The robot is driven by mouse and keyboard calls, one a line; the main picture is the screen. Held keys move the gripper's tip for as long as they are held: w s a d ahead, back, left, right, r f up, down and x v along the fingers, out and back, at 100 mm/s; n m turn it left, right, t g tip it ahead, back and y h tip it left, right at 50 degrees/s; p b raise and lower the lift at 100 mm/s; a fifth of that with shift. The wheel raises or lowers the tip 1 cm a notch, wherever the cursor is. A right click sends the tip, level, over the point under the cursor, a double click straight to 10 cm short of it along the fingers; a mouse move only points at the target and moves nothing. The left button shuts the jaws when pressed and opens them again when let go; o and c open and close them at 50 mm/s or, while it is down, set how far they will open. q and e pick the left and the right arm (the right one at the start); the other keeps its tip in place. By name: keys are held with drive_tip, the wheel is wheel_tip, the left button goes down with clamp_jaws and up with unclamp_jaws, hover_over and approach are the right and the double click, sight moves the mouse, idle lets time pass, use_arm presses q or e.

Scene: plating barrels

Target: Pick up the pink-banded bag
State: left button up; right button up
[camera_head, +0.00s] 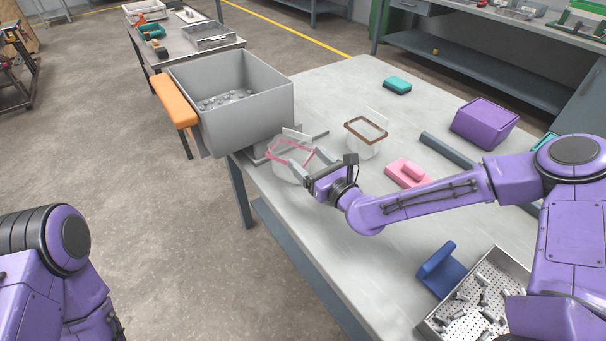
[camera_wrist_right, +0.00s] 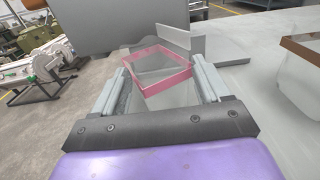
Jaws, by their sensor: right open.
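The pink-banded bag (camera_head: 280,161) stands at the left edge of the table, in front of the grey bin. It is a clear, pale bag with a pink band around its open top. My right gripper (camera_head: 307,161) is open at the bag's right side. In the right wrist view the pink band (camera_wrist_right: 162,88) lies between the two open fingers (camera_wrist_right: 158,92), which appear on either side of it; I cannot tell whether they touch it. My left arm shows at the lower left, but its gripper is out of view.
A brown-banded bag (camera_head: 368,136) stands to the right of the pink-banded one. The grey bin (camera_head: 252,104) of small metal parts is close behind. A pink block (camera_head: 408,174), grey bar (camera_head: 447,150) and purple tub (camera_head: 484,123) lie farther right. The front-middle tabletop is clear.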

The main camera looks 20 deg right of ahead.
clamp_jaws()
drive_tip(key=shift+s+d+r, duration=0.1)
drive_tip(key=shift+s, duration=0.1)
drive_tip(key=shift+r, duration=0.15)
